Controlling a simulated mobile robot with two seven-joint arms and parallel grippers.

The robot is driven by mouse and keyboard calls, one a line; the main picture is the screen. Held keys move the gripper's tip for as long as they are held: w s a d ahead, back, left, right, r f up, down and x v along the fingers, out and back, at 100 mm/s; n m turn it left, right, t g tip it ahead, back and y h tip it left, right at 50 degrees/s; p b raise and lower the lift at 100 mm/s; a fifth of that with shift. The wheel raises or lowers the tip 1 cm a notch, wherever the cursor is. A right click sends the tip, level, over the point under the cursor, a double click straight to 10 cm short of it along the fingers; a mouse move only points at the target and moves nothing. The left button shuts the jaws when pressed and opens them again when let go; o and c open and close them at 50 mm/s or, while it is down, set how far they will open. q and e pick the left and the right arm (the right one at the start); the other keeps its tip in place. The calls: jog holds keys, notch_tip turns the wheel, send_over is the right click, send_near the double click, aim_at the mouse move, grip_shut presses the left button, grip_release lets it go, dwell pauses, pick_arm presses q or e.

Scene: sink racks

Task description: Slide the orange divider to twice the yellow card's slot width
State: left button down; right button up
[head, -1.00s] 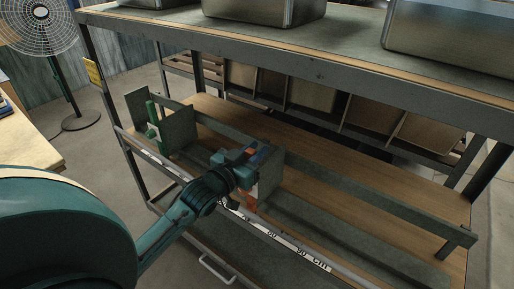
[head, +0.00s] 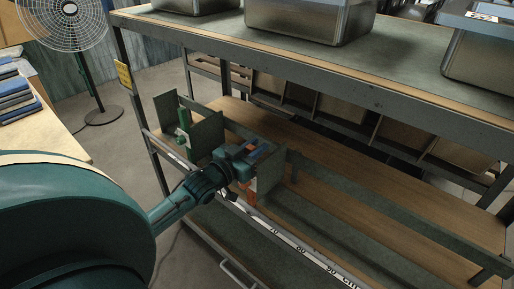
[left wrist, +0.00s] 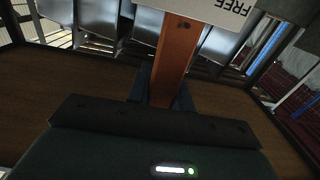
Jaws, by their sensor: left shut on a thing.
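My left gripper (head: 243,165) is shut on the upright orange bar of the orange divider (head: 251,192), at the rack's front rail. In the left wrist view the orange bar (left wrist: 175,58) runs between the fingers, and a white card reading "FREE" is beside its upper part. The divider's grey-green panel (head: 271,172) stands upright behind the gripper, partly hidden. A green divider bar (head: 184,125) with a pale tag stands to the left, between two grey-green panels. A yellow card (head: 124,75) hangs on the left rack post; its writing is unreadable. My right gripper is not in view.
Metal bins (head: 305,20) stand on the top shelf. A fan (head: 68,25) is at back left.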

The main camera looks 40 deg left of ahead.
pick_arm(q)
jog(key=shift+r, duration=0.1)
jog(key=c, duration=1.2)
grip_release()
jog(key=shift+c, duration=0.2)
jog(key=shift+s, duration=0.55)
jog(key=s+a, duration=0.1)
jog(key=s, duration=1.1)
